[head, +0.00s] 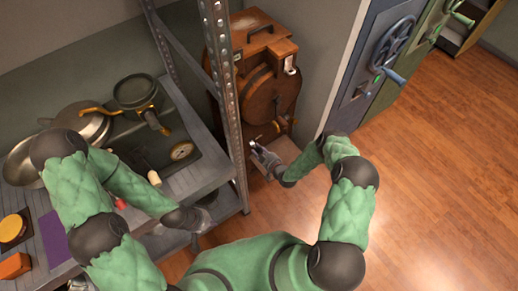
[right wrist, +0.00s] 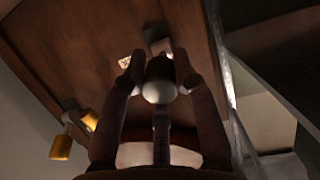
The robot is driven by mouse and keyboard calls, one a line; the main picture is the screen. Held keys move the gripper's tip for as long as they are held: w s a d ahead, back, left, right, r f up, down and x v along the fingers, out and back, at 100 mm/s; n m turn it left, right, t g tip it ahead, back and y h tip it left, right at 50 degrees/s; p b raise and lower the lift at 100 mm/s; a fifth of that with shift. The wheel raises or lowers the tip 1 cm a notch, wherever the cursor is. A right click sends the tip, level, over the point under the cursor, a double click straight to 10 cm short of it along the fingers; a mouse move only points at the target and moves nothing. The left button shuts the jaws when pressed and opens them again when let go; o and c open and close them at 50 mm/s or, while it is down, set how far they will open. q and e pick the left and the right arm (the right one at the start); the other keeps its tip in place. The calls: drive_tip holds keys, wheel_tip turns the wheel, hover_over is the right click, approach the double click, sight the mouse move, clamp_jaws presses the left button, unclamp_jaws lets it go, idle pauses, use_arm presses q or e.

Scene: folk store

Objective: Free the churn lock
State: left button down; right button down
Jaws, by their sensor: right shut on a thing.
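The churn (head: 262,82) is a reddish-brown wooden barrel with a dark handle on top, standing behind the metal shelf post. My right gripper (head: 258,152) is low at the churn's front. In the right wrist view its fingers (right wrist: 158,78) are closed around a pale round knob (right wrist: 157,92) close to the wooden face (right wrist: 90,55). I cannot tell whether this knob is the churn lock. The parts behind the knob are hidden by the fingers. My left gripper (head: 203,220) is by the shelf's front edge, away from the churn; its fingers are too small to read.
A metal shelf (head: 205,170) with pans and a dial stands left of the churn. A yellow-ended fitting (right wrist: 62,147) sticks out beside my right gripper. A blue door with a wheel (head: 385,50) is to the right. Open wooden floor (head: 440,170) lies at the right.

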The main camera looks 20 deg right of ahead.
drive_tip(key=shift+a+r+g+h+p, duration=0.1)
drive_tip(key=shift+r+g+h+p, duration=0.3)
drive_tip(key=shift+g, duration=0.3)
drive_tip(key=shift+a+r+g+h+p, duration=0.1)
drive_tip(key=shift+r+g+p, duration=0.05)
drive_tip(key=shift+g+p, duration=0.45)
drive_tip(key=c, duration=1.2)
unclamp_jaws()
drive_tip(key=shift+o, duration=1.2)
drive_tip(key=shift+w, duration=0.1)
drive_tip(key=shift+d+r, duration=0.1)
drive_tip(key=shift+r, duration=0.05)
